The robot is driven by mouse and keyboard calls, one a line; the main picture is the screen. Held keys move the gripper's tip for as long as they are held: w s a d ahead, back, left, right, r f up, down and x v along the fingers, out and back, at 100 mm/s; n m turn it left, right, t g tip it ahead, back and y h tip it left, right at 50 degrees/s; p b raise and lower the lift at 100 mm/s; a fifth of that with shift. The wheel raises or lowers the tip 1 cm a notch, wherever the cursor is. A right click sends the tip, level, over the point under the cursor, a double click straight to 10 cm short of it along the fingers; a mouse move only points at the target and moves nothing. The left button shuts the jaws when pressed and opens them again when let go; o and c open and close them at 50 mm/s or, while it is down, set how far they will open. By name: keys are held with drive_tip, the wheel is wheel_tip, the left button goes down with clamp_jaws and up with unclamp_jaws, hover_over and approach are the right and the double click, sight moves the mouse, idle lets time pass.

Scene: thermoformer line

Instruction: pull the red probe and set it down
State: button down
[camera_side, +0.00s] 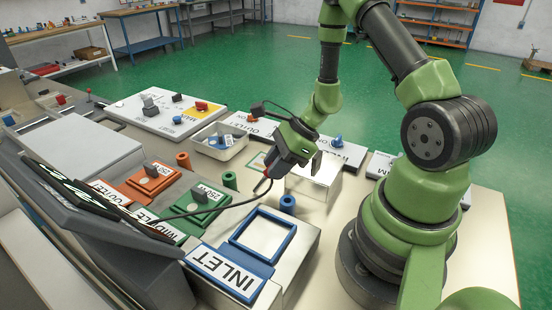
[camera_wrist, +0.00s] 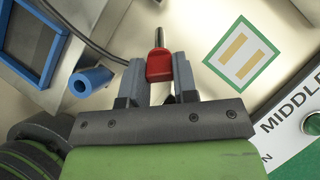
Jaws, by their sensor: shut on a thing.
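My gripper (camera_side: 268,172) is shut on the red probe and holds it above the bench. A white pad with a green border and two yellow strips (camera_wrist: 243,54) lies to the right of the probe in the wrist view. A blue tube holder (camera_wrist: 91,81) stands to its left and also shows in the side view (camera_side: 287,203).
A blue INLET frame (camera_side: 235,251) is in front. Green (camera_side: 207,207) and orange (camera_side: 152,184) blocks stand left, with green (camera_side: 230,180) and orange-red (camera_side: 183,160) tubes beside them. A grey tray (camera_side: 220,151) and white switch panels stand behind.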

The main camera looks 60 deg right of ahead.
drive_tip(key=c, duration=0.8)
unclamp_jaws()
drive_tip(key=v, duration=1)
drive_tip(key=shift+f, duration=0.1)
drive_tip(key=a+r+n+h, duration=0.1)
drive_tip(key=a+r+n, duration=0.8)
drive_tip(key=r+n, duration=0.25)
drive_tip(key=s+a+r+n+t+h, duration=0.2)
drive_tip(key=s+a+r+n, duration=0.3)
drive_tip(key=s+n, duration=0.3)
drive_tip(key=r+n, duration=0.1)
drive_tip(key=n, duration=0.2)
drive_tip(key=shift+r, duration=0.35)
